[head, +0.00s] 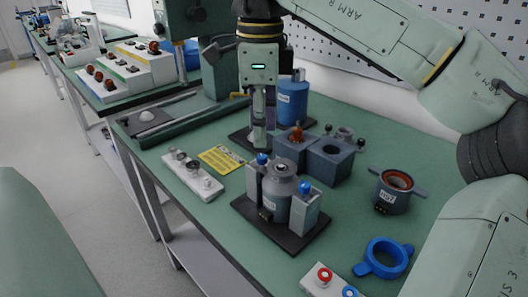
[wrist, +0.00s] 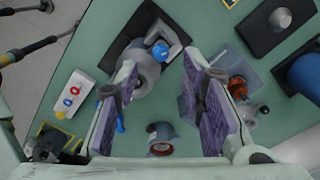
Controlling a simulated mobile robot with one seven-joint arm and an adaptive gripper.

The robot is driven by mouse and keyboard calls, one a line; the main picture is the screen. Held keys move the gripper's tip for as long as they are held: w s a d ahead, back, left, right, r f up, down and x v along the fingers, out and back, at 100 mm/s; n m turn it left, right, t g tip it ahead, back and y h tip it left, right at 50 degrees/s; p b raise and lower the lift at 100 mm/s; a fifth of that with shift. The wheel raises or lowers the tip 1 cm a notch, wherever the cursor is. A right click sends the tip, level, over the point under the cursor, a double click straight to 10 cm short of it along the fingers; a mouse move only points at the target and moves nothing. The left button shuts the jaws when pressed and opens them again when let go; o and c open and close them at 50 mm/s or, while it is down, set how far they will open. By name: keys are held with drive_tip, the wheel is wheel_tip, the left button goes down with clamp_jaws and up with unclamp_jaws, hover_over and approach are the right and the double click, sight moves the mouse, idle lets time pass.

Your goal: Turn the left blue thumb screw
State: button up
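The grey test fixture (head: 276,200) stands on a black base plate, with a metal cylinder between two upright posts. The left blue thumb screw (head: 262,159) tops the left post; the right blue thumb screw (head: 305,187) tops the right post. My gripper (head: 260,146) points down just above and behind the left screw in the head view; the exact gap is unclear. In the wrist view my gripper (wrist: 165,85) is open, its purple-padded fingers apart and empty. One blue screw (wrist: 160,51), apparently the left, shows beyond the fingers, not between the pads. The other seems hidden by a finger.
A grey block with orange windings (head: 297,143) stands close behind the fixture, with a blue cylinder (head: 292,101) farther back. A white strip (head: 192,175) lies left.

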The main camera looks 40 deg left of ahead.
sight(262, 156)
wheel_tip(262, 156, down, 6)
drive_tip(key=shift+r, duration=0.15)
drive_tip(key=shift+c, duration=0.2)
clamp_jaws()
idle(0.4)
